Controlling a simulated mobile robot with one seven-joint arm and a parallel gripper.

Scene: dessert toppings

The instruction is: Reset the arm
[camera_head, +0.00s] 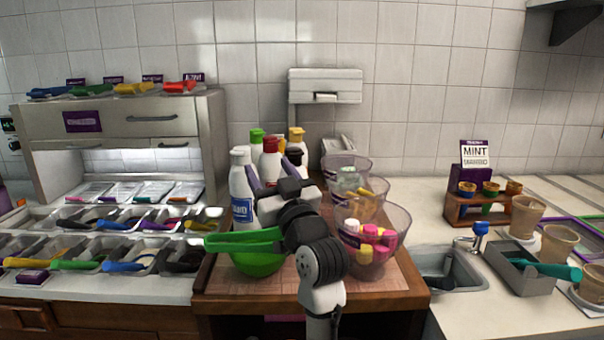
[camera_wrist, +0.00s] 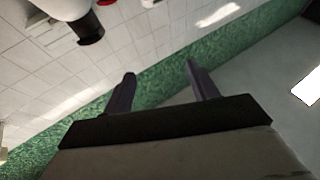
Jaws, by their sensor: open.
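My arm rises from the bottom middle of the head view, in front of the wooden counter section (camera_head: 410,300). My gripper (camera_wrist: 160,70) is open and empty in the wrist view, its two dark fingers apart with only wall and ceiling behind them. In the head view the gripper end is partly hidden by my own wrist, near the squeeze bottles. A white bottle with a blue label (camera_head: 241,190) stands just left of it. A black-capped bottle (camera_wrist: 90,28) shows upside down at the upper left of the wrist view, clear of the fingers.
Clear bowls of toppings (camera_head: 392,222) stand close on the right of my arm. A green bowl (camera_head: 257,263) and green-handled utensil (camera_head: 243,240) are close on the left. Topping trays (camera_head: 90,243) line the left counter. A sink (camera_head: 450,272) and paper cups (camera_head: 527,215) are right.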

